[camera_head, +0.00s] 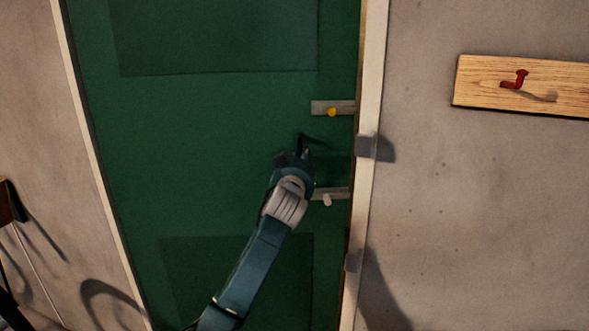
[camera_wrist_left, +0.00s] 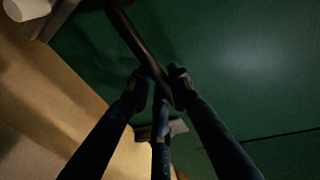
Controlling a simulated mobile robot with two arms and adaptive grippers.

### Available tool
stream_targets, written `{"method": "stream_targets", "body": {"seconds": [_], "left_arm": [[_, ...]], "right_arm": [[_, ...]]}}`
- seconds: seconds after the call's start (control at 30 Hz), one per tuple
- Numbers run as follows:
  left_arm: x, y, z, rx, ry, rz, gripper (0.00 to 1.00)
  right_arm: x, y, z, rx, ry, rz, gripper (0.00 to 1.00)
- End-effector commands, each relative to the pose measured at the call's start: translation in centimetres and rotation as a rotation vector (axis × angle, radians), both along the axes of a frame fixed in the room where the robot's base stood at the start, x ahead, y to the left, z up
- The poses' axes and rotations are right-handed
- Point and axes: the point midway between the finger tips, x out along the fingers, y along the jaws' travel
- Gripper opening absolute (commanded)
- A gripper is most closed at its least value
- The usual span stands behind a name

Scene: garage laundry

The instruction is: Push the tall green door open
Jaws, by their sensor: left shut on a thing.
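The tall green door (camera_head: 220,140) stands in a pale frame and fills the middle of the head view. It also fills the upper right of the left wrist view (camera_wrist_left: 240,60). A dark bar handle (camera_head: 301,143) is near its right edge. My left gripper (camera_head: 297,157) is at this handle. In the left wrist view, the fingers (camera_wrist_left: 156,90) are shut on the lower end of the dark handle (camera_wrist_left: 135,40). The gripper hides part of the handle in the head view. I cannot tell whether the door is slightly ajar. My right gripper is not in view.
A metal bolt with a yellow knob (camera_head: 333,108) is above the handle, and one with a pale knob (camera_head: 328,198) is below. Grey blocks (camera_head: 370,147) sit on the right frame post (camera_head: 368,90). A wooden board with a red hook (camera_head: 480,85) hangs on the right wall.

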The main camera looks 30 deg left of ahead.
Motion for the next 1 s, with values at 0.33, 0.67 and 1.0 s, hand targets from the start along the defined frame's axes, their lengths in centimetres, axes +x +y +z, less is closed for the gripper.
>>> {"method": "stream_targets", "body": {"seconds": [0.33,0.67,1.0], "left_arm": [[0.1,-0.2,-1.1,-0.002,0.02,0.002,0.25],[0.1,-0.4,-0.9,-0.002,0.015,-0.002,0.37],[-3.3,-1.7,-1.0,-0.003,0.015,-0.004,0.37]], "right_arm": [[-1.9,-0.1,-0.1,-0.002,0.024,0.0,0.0],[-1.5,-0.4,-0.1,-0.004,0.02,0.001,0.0],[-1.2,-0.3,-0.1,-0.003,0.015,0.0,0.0]]}}
